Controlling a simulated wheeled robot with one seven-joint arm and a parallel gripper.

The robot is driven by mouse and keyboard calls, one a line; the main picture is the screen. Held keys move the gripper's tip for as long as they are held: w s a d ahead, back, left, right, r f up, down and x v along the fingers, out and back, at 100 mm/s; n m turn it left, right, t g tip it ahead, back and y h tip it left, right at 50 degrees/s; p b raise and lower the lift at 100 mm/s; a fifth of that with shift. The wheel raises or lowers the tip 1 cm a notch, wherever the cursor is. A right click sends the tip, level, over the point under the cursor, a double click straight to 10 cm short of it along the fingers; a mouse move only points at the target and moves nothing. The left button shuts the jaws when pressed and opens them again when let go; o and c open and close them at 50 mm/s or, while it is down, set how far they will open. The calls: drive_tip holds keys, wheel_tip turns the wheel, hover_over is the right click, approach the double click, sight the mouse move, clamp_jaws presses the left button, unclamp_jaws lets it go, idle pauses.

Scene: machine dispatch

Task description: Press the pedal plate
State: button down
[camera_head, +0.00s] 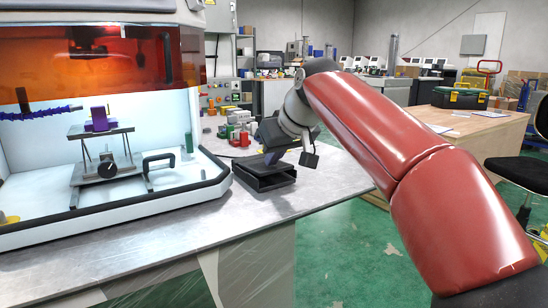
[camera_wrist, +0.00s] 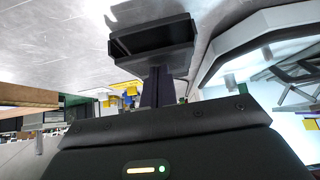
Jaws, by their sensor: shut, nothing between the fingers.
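A black box-shaped pedal housing (camera_head: 264,181) with an open front sits on the grey metal table, right of the machine. I take it to hold the pedal plate; the plate itself is hard to make out inside the dark housing. The housing also shows at the top of the wrist view (camera_wrist: 150,38). My gripper (camera_head: 271,160) points down at the housing from above, its fingers shut and empty. In the wrist view, the grey-purple fingers (camera_wrist: 157,72) reach to the housing's near edge. I cannot tell whether they touch it.
A white machine with a raised orange window (camera_head: 90,65) stands left of the housing; inside is a stand with a purple block (camera_head: 98,120). Several small coloured parts (camera_head: 238,136) lie behind my gripper. The metal table (camera_head: 150,250) is clear in front, with its edge at right.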

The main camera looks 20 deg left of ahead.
drive_tip(key=f+b, duration=0.2)
drive_tip(key=b, duration=0.1)
drive_tip(key=shift+s+d+t+y, duration=0.1)
drive_tip(key=shift+d+t+y, duration=0.1)
drive_tip(key=shift+t+y, duration=0.2)
drive_tip(key=shift+s+f+y+b, duration=0.15)
drive_tip(key=shift+y+b, duration=0.15)
drive_tip(key=shift+b, duration=0.75)
drive_tip(key=shift+t, duration=0.3)
wheel_tip(320, 180, up, 5)
drive_tip(key=p, duration=0.4)
drive_tip(key=shift+d+r+p, duration=0.1)
drive_tip(key=shift+r+p, duration=0.1)
drive_tip(key=shift+p, duration=0.1)
drive_tip(key=v, duration=0.9)
drive_tip(key=shift+s+d, duration=0.2)
drive_tip(key=shift+d, duration=0.15)
